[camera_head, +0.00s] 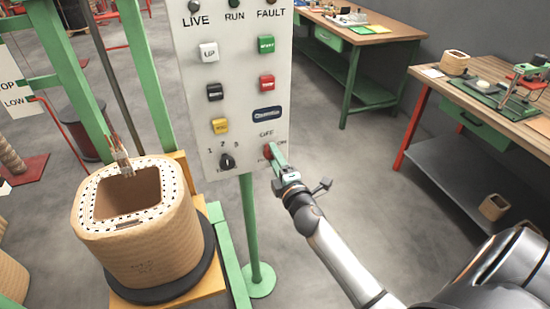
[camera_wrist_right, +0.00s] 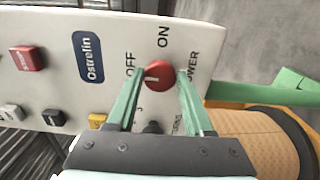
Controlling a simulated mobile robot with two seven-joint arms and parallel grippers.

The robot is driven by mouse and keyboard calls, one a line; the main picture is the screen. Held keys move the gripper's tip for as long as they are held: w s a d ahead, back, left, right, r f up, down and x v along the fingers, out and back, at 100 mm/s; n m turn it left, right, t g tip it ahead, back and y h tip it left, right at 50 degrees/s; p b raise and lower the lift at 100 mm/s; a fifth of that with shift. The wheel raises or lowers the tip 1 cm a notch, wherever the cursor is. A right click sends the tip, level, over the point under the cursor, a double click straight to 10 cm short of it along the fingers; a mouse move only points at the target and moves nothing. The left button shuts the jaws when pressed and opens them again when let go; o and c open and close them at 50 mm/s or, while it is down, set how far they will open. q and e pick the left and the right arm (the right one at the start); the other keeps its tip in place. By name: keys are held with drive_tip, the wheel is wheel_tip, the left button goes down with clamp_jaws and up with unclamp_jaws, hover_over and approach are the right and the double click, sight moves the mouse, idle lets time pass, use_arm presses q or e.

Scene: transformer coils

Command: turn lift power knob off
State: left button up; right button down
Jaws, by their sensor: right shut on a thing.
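The red power knob (camera_head: 268,152) sits low on the right side of the white control panel (camera_head: 233,100). It shows better in the right wrist view (camera_wrist_right: 158,74), with OFF, ON and POWER printed around it. A short white mark on the knob lies on its left part in that view, toward the OFF side; its exact angle is hard to tell. My right gripper (camera_head: 275,157) has its green fingers on both sides of the knob and is shut on it, as the right wrist view (camera_wrist_right: 158,88) also shows. My left gripper is not in view.
A black selector knob (camera_head: 227,161) and several push buttons share the panel. A green post (camera_head: 255,240) holds it up. A tan coil (camera_head: 140,235) stands at the left. Workbenches (camera_head: 365,32) are behind and to the right, with open floor between.

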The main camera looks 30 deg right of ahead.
drive_tip(key=shift+r, duration=0.1)
drive_tip(key=shift+c, duration=1.4)
unclamp_jaws()
drive_tip(key=b+v, duration=0.1)
drive_tip(key=v, duration=1.1)
drive_tip(key=shift+s+b, duration=0.25)
drive_tip(key=shift+b, duration=0.15)
